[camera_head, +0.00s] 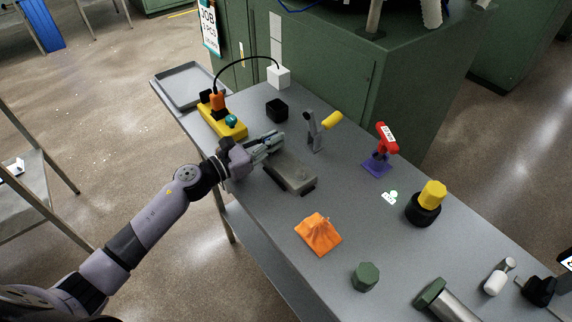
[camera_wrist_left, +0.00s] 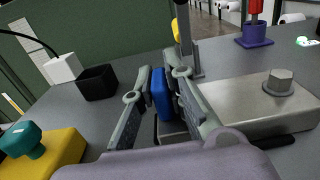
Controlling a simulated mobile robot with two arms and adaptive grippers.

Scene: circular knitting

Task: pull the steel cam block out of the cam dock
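A grey steel block (camera_head: 290,172) lies on the table just right of my left gripper (camera_head: 268,146). It shows large at the right of the left wrist view (camera_wrist_left: 255,110), with a hex bolt on top and black edges underneath. I cannot tell the cam block and the cam dock apart for certain. In the left wrist view, a blue upright tab (camera_wrist_left: 160,94) stands between the two fingers of my left gripper (camera_wrist_left: 162,82), with a steel surface below it. The fingers are close on both sides; whether they press on it is unclear. My right gripper is not in view.
A black cup (camera_head: 277,110) and a yellow base with a teal knob (camera_head: 222,118) are nearby.

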